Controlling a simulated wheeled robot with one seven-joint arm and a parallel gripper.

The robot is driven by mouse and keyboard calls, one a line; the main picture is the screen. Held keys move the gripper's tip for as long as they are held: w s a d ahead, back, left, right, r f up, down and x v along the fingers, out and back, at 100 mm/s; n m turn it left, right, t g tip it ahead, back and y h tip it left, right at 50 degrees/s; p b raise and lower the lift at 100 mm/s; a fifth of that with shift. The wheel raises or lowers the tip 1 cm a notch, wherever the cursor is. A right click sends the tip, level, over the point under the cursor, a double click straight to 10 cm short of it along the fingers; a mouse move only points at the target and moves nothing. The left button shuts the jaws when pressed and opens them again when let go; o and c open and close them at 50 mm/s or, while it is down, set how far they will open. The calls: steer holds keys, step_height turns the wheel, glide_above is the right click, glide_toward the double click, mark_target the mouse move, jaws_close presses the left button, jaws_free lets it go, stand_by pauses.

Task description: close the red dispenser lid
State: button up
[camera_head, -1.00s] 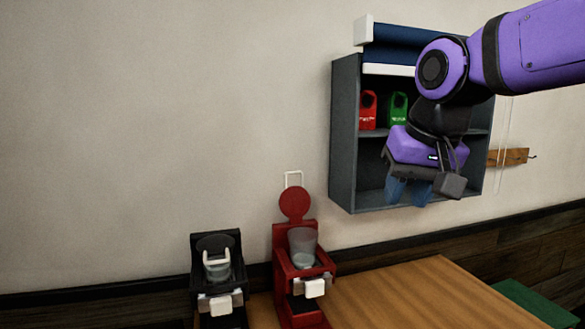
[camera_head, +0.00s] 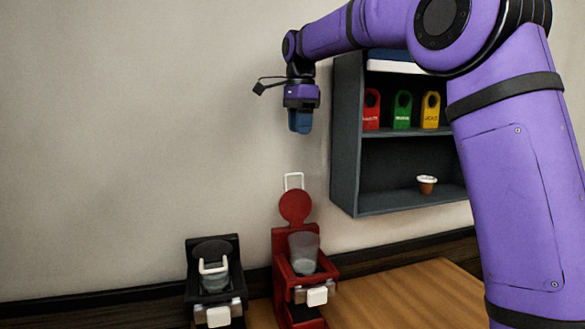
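The red dispenser (camera_head: 283,274) stands on the wooden table. Its round red lid (camera_head: 295,206) stands upright, open, at the back, with a white wire handle (camera_head: 293,181) on top. A clear, greyish cup (camera_head: 304,252) sits in the dispenser's top. My gripper (camera_head: 300,122) points down in the air above the lid, well clear of it, in front of the wall. Its blue fingers overlap from this side, so I cannot tell whether they are open or shut. Nothing shows below them.
A black dispenser (camera_head: 231,270) stands left of the red one, its lid lying down with the handle forward. A grey wall cabinet (camera_head: 345,135) at right holds red, green and yellow tagged items and a small cup (camera_head: 427,184). The table (camera_head: 395,292) is bare at right.

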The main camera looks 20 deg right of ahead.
steer(key=shift+m, duration=0.6)
steer(key=w+f, duration=0.1)
steer(key=f, duration=0.6)
steer(key=w+f, duration=0.1)
steer(key=f, duration=0.3)
steer(key=shift+w+a+f, duration=0.25)
steer(key=shift+w+a, duration=0.1)
jaws_close()
